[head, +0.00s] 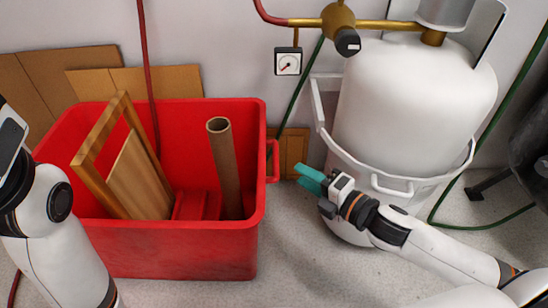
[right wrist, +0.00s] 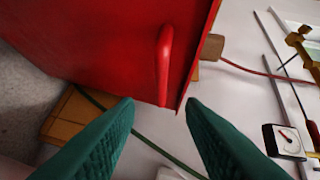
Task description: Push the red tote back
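The red tote (head: 180,250) stands on the floor at the left of the head view, near the back wall. Its right side has a red handle (head: 272,160). In the right wrist view the tote's red wall (right wrist: 90,45) fills the upper left, with the handle (right wrist: 165,65) ahead of the fingers. My right gripper (head: 300,176) is to the right of the handle, apart from it. Its teal fingers (right wrist: 160,103) are spread and nothing is between them. My left arm shows at the left edge of the head view, but its fingers are out of view.
The tote holds a wooden frame (head: 88,155), a board and a cardboard tube (head: 224,160). A white tank (head: 410,115) with a collar rail stands close to my right gripper. Cardboard sheets (head: 30,95) lean on the wall. A gauge (head: 288,62) hangs above. Floor in front is clear.

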